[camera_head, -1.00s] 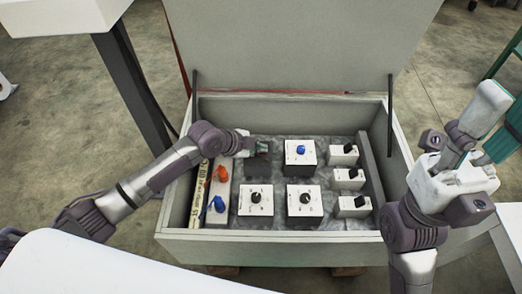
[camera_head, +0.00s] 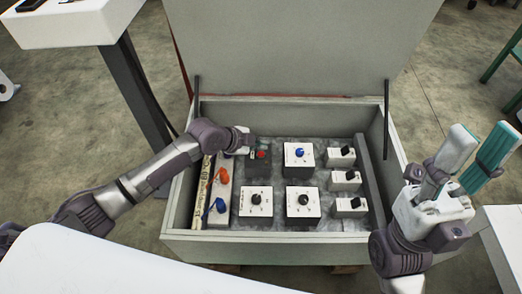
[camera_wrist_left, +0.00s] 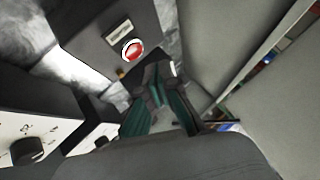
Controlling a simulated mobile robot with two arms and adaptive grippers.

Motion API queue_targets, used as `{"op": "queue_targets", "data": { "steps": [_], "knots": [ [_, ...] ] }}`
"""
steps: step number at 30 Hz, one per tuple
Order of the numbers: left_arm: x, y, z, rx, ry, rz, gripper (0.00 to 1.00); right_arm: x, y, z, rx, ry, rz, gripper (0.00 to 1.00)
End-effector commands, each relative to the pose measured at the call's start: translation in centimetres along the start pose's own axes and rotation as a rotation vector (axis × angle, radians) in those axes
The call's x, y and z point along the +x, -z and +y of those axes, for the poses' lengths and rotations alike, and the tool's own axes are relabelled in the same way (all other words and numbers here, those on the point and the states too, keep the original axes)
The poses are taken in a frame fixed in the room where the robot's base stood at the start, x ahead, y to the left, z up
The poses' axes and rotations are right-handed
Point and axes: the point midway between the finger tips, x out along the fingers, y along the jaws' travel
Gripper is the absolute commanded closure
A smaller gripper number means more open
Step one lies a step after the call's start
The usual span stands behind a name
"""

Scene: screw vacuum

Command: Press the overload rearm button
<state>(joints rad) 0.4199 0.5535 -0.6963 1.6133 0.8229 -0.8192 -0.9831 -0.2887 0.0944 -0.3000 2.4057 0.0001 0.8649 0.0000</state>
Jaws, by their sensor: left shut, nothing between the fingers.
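A round red button (camera_head: 261,155) sits on a dark box in the back left of the open grey case. The left wrist view shows this red button (camera_wrist_left: 132,50) with a white rim and a small pale label beside it, too blurred to read. My left gripper (camera_head: 250,151) is just left of the button, partly hidden by its own wrist. In the left wrist view its teal fingers (camera_wrist_left: 158,95) are shut and empty, beside the box and apart from the button. My right gripper (camera_head: 472,155) is open and empty, outside the case at the right.
The case (camera_head: 270,247) has its lid (camera_head: 290,50) raised behind. White boxes with black knobs and a blue-knobbed box (camera_head: 299,153) stand right of and in front of the button. An orange knob (camera_head: 224,175) and a blue knob (camera_head: 219,205) are at the left.

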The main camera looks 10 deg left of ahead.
Motion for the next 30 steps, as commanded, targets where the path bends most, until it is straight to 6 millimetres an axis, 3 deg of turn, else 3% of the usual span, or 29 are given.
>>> {"op": "queue_targets", "data": {
  "steps": [3, 9, 30],
  "knots": [
    [-1.3, 1.0, -1.0, 0.0, 0.0, 0.0, 1.0, 0.0, 0.5, 0.0, 0.005, -0.017, -0.043, 0.6],
    [-2.5, 1.8, -1.8, 0.0, 0.0, 0.0, 1.0, 2.0, 0.8, 0.0, 0.004, -0.014, -0.032, 0.6],
    [-2.5, 1.8, -1.8, 0.0, 0.0, 0.0, 1.0, 2.1, 0.8, 0.0, 0.005, -0.013, -0.032, 0.6]
  ]
}}
